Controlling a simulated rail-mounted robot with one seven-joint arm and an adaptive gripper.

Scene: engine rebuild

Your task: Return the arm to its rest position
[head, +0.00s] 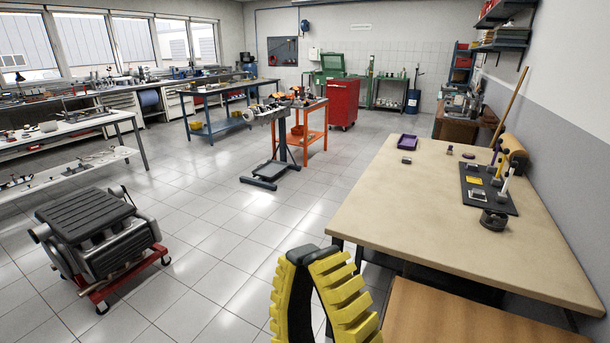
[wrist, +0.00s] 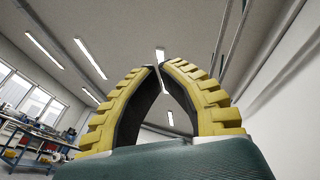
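My gripper (head: 303,256) shows at the bottom centre of the head view, with yellow ribbed fingers and dark inner pads pointing upward. It is left of the beige workbench's front edge, over the floor. In the wrist view my gripper (wrist: 157,66) has its two fingertips brought together in an arch. Nothing is held between the fingers. The wrist view looks up at the ceiling lights. Most of my arm is outside the head view.
A wooden surface (head: 455,320) is close at lower right. An engine on a red stand (head: 95,235) stands at left. Open tiled floor (head: 215,230) lies between.

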